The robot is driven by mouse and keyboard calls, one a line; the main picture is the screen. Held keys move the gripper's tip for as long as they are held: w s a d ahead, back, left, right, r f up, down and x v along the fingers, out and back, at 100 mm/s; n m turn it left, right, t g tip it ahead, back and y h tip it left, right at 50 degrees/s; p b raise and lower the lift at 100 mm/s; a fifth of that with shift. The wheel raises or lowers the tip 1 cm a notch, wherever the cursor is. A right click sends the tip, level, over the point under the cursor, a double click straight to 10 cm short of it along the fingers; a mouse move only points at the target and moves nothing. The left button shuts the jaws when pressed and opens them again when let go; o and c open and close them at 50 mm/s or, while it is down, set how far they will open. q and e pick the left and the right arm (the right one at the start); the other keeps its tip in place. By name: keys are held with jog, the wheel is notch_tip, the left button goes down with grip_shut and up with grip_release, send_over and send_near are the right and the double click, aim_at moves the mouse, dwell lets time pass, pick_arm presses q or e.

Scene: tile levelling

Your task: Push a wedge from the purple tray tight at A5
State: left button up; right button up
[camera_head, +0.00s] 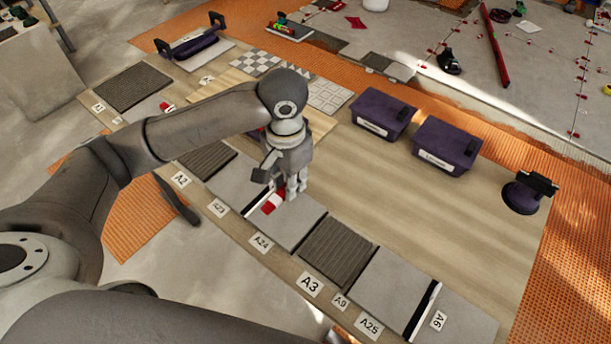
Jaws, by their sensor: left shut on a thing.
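My left gripper (291,188) points down over the row of tiles and is shut on a red wedge (271,204). The wedge lies low at the near edge of a plain grey tile (284,220), beside a dark gap with a white strip, near the label A24 (261,243). The gripper hides part of the wedge, so I cannot tell whether it is tight in the gap. I cannot make out a label reading A5. My left arm partly hides a purple container (257,132); I cannot tell what is in it. My right gripper is not in view.
Two lidded purple boxes (383,115) (446,146) stand on the wooden board (455,215). A purple handled tool (527,192) stands at right, another (194,44) at the back left. A dark ribbed tile (338,250) lies right of the gripper. The board's middle right is clear.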

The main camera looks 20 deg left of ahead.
pick_arm(q)
jog(key=w+f+m+p, duration=0.2)
jog(key=w+m+p, duration=0.3)
jog(key=m+p, duration=0.9)
jog(key=m, duration=0.2)
send_near(298, 201)
jog(key=shift+d+f, duration=0.15)
jog(key=shift+d, duration=0.25)
jog(key=shift+s+f+m, duration=0.1)
jog(key=shift+f+m, duration=0.2)
jog(key=shift+m, duration=0.2)
jog(key=shift+f+b, duration=0.2)
jog(key=shift+b, duration=0.15)
notch_tip(298, 201, down, 6)
jog(key=b, duration=0.5)
jog(key=shift+r, duration=0.25)
jog(key=shift+a, duration=0.45)
jog(key=shift+w+a, duration=0.4)
jog(key=shift+a, duration=0.25)
